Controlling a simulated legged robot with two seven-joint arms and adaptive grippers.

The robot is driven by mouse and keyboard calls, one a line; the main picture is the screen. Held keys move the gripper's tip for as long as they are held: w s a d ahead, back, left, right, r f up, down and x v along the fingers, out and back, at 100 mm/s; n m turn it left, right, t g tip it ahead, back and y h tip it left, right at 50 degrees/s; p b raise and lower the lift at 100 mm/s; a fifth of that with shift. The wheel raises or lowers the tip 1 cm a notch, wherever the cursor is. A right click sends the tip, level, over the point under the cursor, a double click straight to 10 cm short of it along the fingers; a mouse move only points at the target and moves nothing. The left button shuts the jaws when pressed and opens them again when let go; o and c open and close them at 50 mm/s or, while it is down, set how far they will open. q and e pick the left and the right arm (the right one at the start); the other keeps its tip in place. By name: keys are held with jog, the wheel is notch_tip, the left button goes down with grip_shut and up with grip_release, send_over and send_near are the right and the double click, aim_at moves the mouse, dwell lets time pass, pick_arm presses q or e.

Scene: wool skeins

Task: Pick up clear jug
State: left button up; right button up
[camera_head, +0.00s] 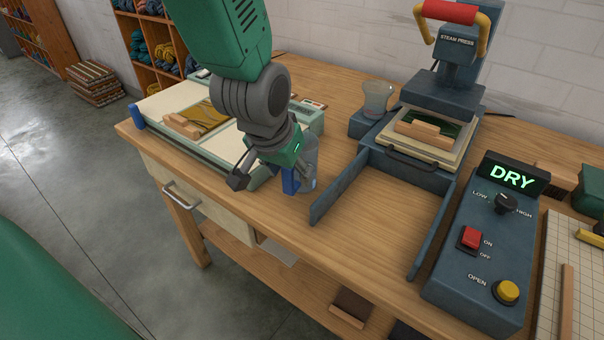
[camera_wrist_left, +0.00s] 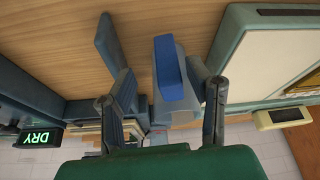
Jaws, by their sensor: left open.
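The clear jug (camera_head: 310,162) stands upright on the wooden table near its front edge, left of the steam press tray. Its blue handle (camera_head: 290,180) faces the front. My left gripper (camera_head: 270,178) is open and low beside the jug, partly covering it. In the left wrist view the jug's blue handle (camera_wrist_left: 172,70) and clear body (camera_wrist_left: 180,104) show between the spread fingers of my left gripper (camera_wrist_left: 160,95), nearer the right finger. Whether a finger touches the jug cannot be told. My right gripper is not in view.
A clear beaker (camera_head: 377,97) stands on a block beside the steam press (camera_head: 450,75). The press's low tray walls (camera_head: 340,187) lie right of the jug. A pale green frame (camera_head: 215,155) lies left. A DRY control box (camera_head: 484,240) stands right.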

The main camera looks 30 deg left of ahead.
aim_at(292, 188)
pick_arm(q)
jog(key=shift+w+a+f, duration=0.2)
jog(key=shift+f, duration=0.4)
jog(key=shift+w+a+f, duration=0.15)
jog(key=shift+f, duration=0.4)
jog(key=b+x, duration=0.1)
jog(key=x, duration=0.2)
jog(key=shift+a+f+b, duration=0.2)
jog(key=shift+f+b, duration=0.2)
jog(key=shift+w+d+f, duration=0.1)
jog(key=shift+w+f, duration=0.15)
jog(key=shift+f, duration=0.15)
jog(key=shift+r, duration=0.1)
grip_shut()
